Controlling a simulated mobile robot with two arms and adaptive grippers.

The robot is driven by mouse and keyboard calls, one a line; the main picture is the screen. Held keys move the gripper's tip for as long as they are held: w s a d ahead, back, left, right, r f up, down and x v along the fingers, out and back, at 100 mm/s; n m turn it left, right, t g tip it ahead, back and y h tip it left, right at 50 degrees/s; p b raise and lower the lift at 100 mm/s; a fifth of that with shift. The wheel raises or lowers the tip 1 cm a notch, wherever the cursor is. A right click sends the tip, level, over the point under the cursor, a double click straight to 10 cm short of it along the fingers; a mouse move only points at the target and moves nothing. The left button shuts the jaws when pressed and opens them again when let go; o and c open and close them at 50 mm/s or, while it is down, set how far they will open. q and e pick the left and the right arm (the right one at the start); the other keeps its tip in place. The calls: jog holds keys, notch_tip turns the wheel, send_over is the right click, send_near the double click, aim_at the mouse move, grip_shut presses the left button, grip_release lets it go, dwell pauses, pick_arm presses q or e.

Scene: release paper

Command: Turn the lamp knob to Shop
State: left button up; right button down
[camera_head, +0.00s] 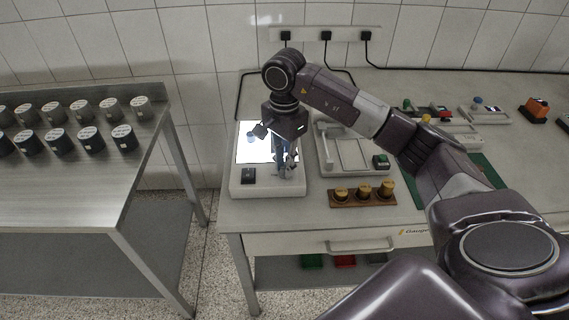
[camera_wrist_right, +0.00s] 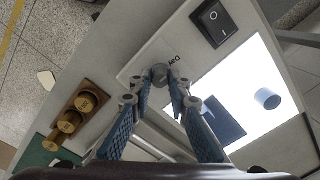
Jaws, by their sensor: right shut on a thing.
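The lamp is a white box (camera_head: 262,188) with a bright lit panel (camera_head: 247,154) on the left end of the table. A black rocker switch (camera_head: 248,176) is at its front left. The small grey lamp knob (camera_wrist_right: 160,72) shows in the right wrist view near the box's edge, mostly covered by my fingertips. My right gripper (camera_head: 284,168) points down at the box's front right, shut on the knob. It also shows in the right wrist view (camera_wrist_right: 160,80). My left gripper is not in view.
A blue cylinder (camera_wrist_right: 267,98) and a dark blue square (camera_wrist_right: 223,121) lie on the lit panel. A wooden block with brass weights (camera_head: 362,195) and a grey scale-like tray (camera_head: 345,150) stand to the right. A metal bench with dark cylinders (camera_head: 60,180) is at left.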

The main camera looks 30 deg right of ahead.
aim_at(284, 167)
jog(key=m+b, duration=0.1)
jog(key=m, duration=0.2)
jog(key=shift+m, duration=0.4)
jog(key=m, duration=0.4)
jog(key=shift+r+m, duration=0.1)
jog(key=shift+m, duration=0.2)
jog(key=m+b, duration=0.1)
jog(key=m, duration=0.3)
jog(key=shift+w+m, duration=0.1)
jog(key=shift+m, duration=2.4)
jog(key=shift+r, duration=0.1)
jog(key=c, duration=1.8)
grip_release()
jog(key=shift+r, duration=0.1)
notch_tip(284, 167, up, 12)
jog(key=shift+f, duration=0.2)
